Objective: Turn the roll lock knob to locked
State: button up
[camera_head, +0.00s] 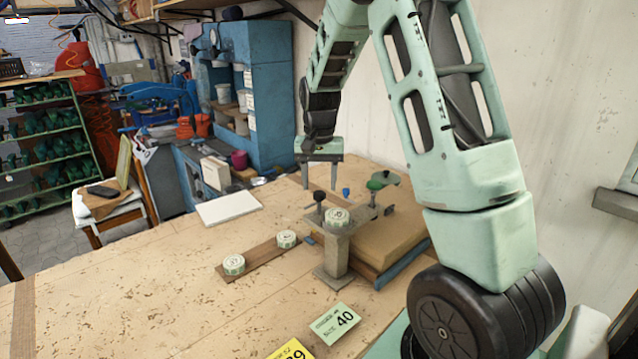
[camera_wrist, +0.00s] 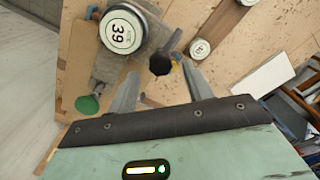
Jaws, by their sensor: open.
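My gripper (camera_head: 321,184) is open above the workbench, with its fingers pointing down over a small black knob (camera_head: 319,197) on the grey metal fixture (camera_head: 336,255). In the wrist view the black knob (camera_wrist: 160,64) shows between the two open fingers, and nothing is held. I cannot tell whether the fingers touch it. No lock marking is legible, so I cannot tell its setting. A green knob (camera_head: 375,185) stands on the fixture's far right side and also shows in the wrist view (camera_wrist: 87,104). A round disc marked 39 (camera_wrist: 122,32) sits on the fixture beside the black knob.
Two round numbered discs (camera_head: 286,238) (camera_head: 233,264) sit on a wooden strip left of the fixture. A thick tan block (camera_head: 390,240) lies to its right. A size 40 card (camera_head: 335,322) lies in front. The bench's left front is clear.

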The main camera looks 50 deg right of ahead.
aim_at(314, 205)
jog(key=shift+f, duration=1.15)
jog(key=c, duration=1)
jog(key=shift+o, duration=0.2)
